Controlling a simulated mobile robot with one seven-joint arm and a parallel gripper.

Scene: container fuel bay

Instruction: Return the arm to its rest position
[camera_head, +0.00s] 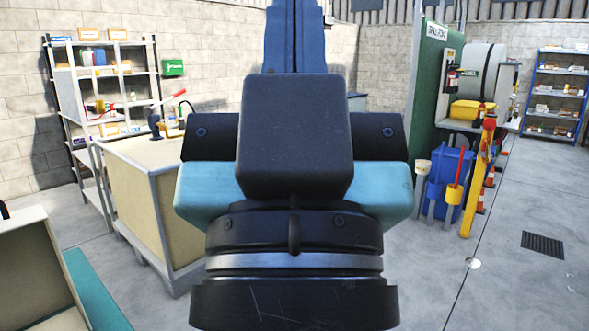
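My own arm fills the middle of the head view, close to the camera. Its dark blocks, teal side parts and ringed joint show, with a blue section rising to the top edge. I cannot make out any gripper fingers, so whether the gripper is open or shut is hidden. My arm hides the middle of the room behind it.
A tan-panelled workbench (140,205) stands left of my arm, before a shelf rack (149,54). Another open-topped box (30,270) is at lower left. At right are a green panel (429,85), blue bin (450,175), yellow post (478,180) and blue shelf (557,95).

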